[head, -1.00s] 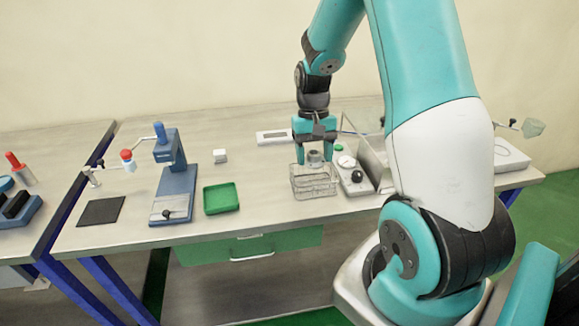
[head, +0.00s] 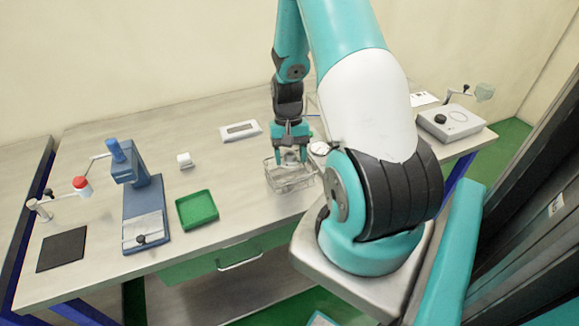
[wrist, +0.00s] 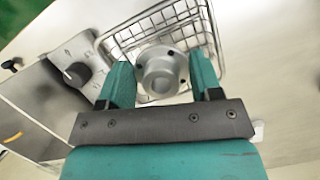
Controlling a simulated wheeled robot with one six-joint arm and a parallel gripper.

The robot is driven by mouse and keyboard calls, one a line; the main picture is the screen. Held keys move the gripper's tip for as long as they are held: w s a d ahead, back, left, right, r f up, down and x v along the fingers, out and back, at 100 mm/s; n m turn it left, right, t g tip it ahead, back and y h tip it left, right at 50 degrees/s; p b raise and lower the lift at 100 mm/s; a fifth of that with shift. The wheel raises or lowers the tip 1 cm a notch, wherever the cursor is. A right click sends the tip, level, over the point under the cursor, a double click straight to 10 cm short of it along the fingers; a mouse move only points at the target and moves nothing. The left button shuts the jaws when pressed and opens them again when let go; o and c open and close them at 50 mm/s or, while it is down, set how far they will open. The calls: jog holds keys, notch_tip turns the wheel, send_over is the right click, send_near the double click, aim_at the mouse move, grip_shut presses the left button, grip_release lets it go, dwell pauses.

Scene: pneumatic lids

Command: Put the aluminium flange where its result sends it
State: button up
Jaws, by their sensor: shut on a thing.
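The aluminium flange (wrist: 161,76) is a round grey part with a central hub and bore and small holes in its rim. In the wrist view it sits between the two teal fingers of my gripper (wrist: 161,84), which is shut on it. In the head view my gripper (head: 291,155) points down over a wire basket (head: 290,182). The basket also shows behind the flange in the wrist view (wrist: 198,28). I cannot tell whether the flange touches the basket. The flange is small and partly hidden by the fingers in the head view.
A green tray (head: 197,209), a blue press-like stand (head: 143,195) and a dark mat (head: 62,250) stand to the left. A knobbed device (head: 451,123) stands at the far right. Bench between tray and basket is clear.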

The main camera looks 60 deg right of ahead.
aim_at(290, 177)
jog(key=shift+f+p, duration=0.45)
jog(key=shift+f, duration=2.3)
jog(key=shift+f, duration=0.2)
jog(key=o, duration=1.1)
jog(key=shift+r, duration=0.1)
